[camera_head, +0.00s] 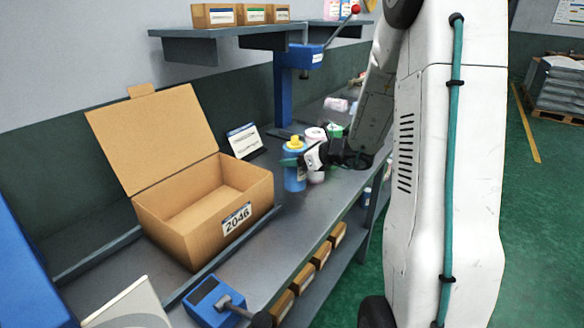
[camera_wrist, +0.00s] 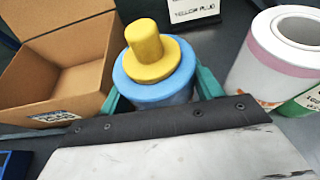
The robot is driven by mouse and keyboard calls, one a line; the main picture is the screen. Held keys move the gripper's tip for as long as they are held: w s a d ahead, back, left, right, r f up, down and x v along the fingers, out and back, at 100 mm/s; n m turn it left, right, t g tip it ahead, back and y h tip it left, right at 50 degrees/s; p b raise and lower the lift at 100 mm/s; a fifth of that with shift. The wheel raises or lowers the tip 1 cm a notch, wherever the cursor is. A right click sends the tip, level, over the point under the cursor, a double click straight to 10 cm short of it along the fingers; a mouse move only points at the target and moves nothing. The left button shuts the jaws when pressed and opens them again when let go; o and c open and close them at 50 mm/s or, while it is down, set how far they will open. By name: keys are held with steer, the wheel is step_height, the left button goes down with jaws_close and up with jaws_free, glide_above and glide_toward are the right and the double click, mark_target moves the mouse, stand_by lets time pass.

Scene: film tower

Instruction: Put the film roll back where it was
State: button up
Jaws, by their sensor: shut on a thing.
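A blue film roll (camera_head: 294,179) with a yellow plug (camera_head: 295,142) in its top stands upright at the bench, right of the cardboard box. In the wrist view the blue roll (camera_wrist: 155,90) and the yellow plug (camera_wrist: 149,55) are between my teal fingers. My gripper (camera_head: 291,162) is shut on this roll. I cannot tell whether its base touches the bench. A white roll with a pink band (camera_wrist: 275,58) and an open core is just right of it. It also shows in the head view (camera_head: 315,137), partly behind my gripper.
An open, empty cardboard box (camera_head: 182,235) marked 2046 stands left of the roll. A sign card (camera_head: 243,139) stands behind. A green roll (camera_head: 335,131) is past the pink one. A blue device (camera_head: 212,301) with a lever is at the front. Bare bench (camera_head: 285,232) lies between.

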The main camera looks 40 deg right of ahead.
steer(key=shift+w+a+f, duration=0.1)
steer(key=shift+w+f, duration=0.15)
steer(key=shift+f, duration=0.65)
steer(key=shift+w+a+f, duration=0.1)
steer(key=shift+w+f, duration=0.15)
steer(key=shift+f, duration=0.6)
steer(key=shift+f, duration=0.2)
steer(key=o, duration=1.3)
steer(key=shift+r, duration=0.15)
